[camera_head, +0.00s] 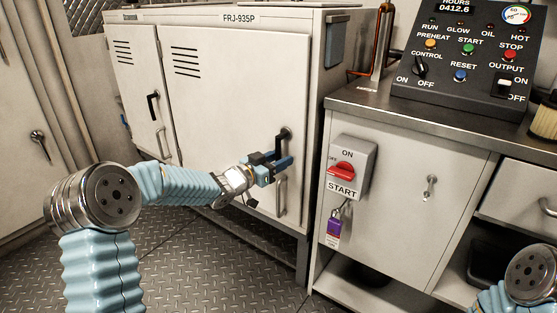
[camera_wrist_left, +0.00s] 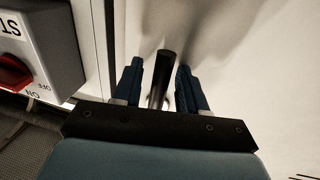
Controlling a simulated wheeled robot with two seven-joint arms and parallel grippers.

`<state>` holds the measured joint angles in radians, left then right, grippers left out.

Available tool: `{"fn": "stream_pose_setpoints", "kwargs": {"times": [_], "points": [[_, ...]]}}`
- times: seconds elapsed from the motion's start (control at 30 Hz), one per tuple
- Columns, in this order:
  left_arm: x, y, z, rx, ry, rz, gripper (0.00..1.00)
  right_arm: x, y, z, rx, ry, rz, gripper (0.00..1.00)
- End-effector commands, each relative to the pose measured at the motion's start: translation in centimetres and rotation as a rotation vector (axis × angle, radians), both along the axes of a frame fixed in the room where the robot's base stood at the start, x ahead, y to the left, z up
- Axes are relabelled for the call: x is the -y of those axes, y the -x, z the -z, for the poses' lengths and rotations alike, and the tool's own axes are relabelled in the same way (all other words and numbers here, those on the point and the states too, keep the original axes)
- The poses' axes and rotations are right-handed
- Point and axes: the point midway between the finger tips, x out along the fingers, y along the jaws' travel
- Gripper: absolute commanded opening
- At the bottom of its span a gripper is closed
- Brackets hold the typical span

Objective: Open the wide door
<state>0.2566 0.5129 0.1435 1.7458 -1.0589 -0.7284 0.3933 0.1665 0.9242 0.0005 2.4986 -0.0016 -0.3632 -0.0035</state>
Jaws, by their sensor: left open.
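The wide door (camera_head: 222,100) is the right-hand, larger white panel of the cabinet marked FRJ-935P, with vent slots at its upper left. It looks closed. Its black handle (camera_head: 284,134) is near the right edge. My left gripper (camera_head: 281,162) is at this handle, partly covering it. In the left wrist view, the two blue fingers of my left gripper (camera_wrist_left: 160,84) are apart, with the black handle bar (camera_wrist_left: 163,72) between them. I cannot tell whether either finger touches the bar. My right gripper is out of view; only part of my right arm shows at the lower right.
The narrow door (camera_head: 137,80) with its own black handle (camera_head: 152,106) is to the left. A grey switch box (camera_head: 350,153) with a red knob and a purple padlock (camera_head: 334,221) are on the counter cabinet close to the right. A control panel (camera_head: 466,60) stands above. Metal floor (camera_head: 190,268) is clear in front.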

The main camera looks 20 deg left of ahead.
Motion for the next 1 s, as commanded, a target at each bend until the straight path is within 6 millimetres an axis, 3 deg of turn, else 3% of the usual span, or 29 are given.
{"fn": "stream_pose_setpoints", "kwargs": {"times": [0.07,0.37,1.0], "points": [[0.00,0.02,0.01,0.000,0.000,0.000,0.42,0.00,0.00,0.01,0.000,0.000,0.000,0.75],[-0.02,0.03,0.02,0.000,0.000,0.000,0.00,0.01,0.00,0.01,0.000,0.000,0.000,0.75],[-0.71,-0.22,-0.02,0.036,-0.101,0.000,0.00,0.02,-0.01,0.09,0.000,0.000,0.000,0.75]]}}
